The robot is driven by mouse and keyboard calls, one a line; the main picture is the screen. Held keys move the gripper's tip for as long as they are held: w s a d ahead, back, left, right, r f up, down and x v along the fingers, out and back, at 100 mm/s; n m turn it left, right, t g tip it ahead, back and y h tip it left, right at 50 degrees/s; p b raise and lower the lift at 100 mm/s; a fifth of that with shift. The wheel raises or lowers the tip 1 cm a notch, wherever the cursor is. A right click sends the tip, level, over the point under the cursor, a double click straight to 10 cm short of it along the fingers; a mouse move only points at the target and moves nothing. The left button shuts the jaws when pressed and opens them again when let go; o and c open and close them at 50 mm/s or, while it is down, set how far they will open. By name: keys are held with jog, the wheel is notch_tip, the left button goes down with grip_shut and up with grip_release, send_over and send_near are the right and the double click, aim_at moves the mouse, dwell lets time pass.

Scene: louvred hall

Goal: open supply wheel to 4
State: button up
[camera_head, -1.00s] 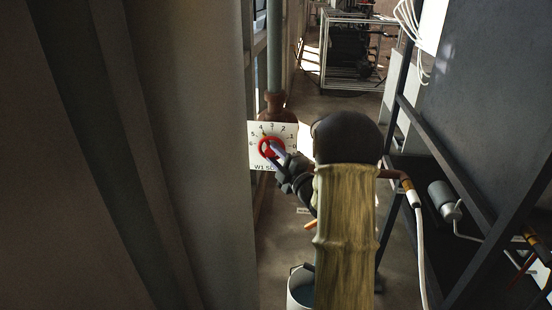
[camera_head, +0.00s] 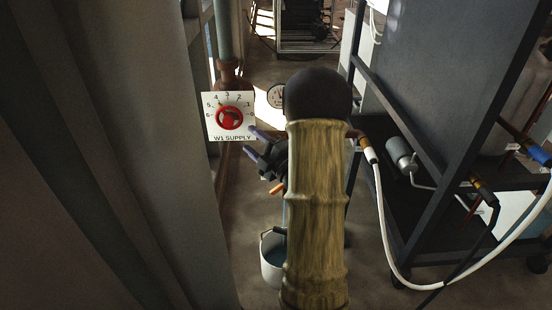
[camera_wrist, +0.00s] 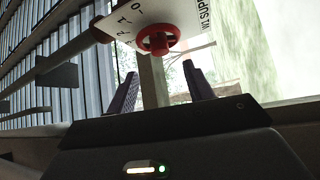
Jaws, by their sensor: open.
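The red supply wheel (camera_head: 230,118) sits on a white dial plate (camera_head: 232,138) marked W1 SUPPLY, with numbers 0 to 6 around it. A small pointer mark at the wheel's upper left appears to point close to 4; its exact reading is too small to be sure of. My gripper (camera_head: 252,142) is open and empty, to the right of and below the wheel, apart from it. In the wrist view the wheel (camera_wrist: 158,40) shows beyond and between the spread fingers (camera_wrist: 160,80), with the plate partly cut off at the top.
A rust-coloured pipe fitting (camera_head: 229,73) stands behind the plate. A grey wall panel (camera_head: 130,150) fills the left. A bucket (camera_head: 272,262) stands on the floor below my arm. A dark rack (camera_head: 440,190) with a white hose (camera_head: 381,215) is at the right. A round gauge (camera_head: 277,96) is partly hidden.

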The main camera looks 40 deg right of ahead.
jog(key=v, duration=0.8)
jog(key=shift+s, duration=0.4)
jog(key=shift+f, duration=0.1)
